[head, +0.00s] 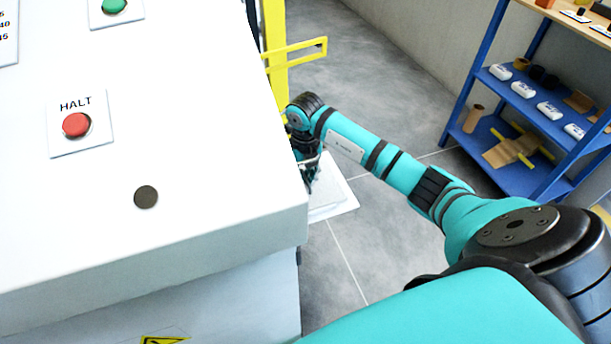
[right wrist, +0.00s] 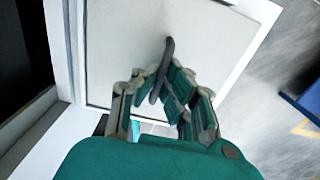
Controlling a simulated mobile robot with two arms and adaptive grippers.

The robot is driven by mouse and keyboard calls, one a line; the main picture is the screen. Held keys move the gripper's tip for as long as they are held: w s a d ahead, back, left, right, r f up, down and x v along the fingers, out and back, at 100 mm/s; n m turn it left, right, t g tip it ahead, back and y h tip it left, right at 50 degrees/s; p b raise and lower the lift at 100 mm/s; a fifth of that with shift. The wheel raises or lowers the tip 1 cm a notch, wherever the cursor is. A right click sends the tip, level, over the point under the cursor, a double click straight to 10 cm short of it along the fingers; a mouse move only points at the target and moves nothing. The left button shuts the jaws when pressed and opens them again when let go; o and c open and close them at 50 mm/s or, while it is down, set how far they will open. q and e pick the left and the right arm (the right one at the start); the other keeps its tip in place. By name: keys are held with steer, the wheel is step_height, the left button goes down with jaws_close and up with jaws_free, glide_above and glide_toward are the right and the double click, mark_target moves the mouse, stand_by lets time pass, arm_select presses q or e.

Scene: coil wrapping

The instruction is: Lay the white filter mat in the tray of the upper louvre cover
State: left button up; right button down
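In the right wrist view a flat white panel (right wrist: 125,45), which looks like the filter mat, lies within the white rim (right wrist: 262,12) of the louvre cover's tray. A dark curved strap (right wrist: 168,50) stands up from it. My right gripper (right wrist: 160,78) has its fingers drawn together around this strap. In the head view the right gripper (head: 308,170) is low beside the cabinet, partly hidden by its edge, over the white tray (head: 343,198). The cabinet hides much of the tray. My left gripper is not in view.
The white cabinet (head: 220,230) with a red HALT button (head: 76,125) and green button (head: 113,5) fills the left. A yellow frame (head: 300,55) stands behind it. A blue shelf (head: 500,120) with small goods is at right. Grey floor (head: 400,240) lies between.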

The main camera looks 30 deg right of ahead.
mark_target(305, 178)
steer(key=c, duration=1.9)
jaws_free()
steer(key=shift+f, duration=0.1)
steer(key=o, duration=0.4)
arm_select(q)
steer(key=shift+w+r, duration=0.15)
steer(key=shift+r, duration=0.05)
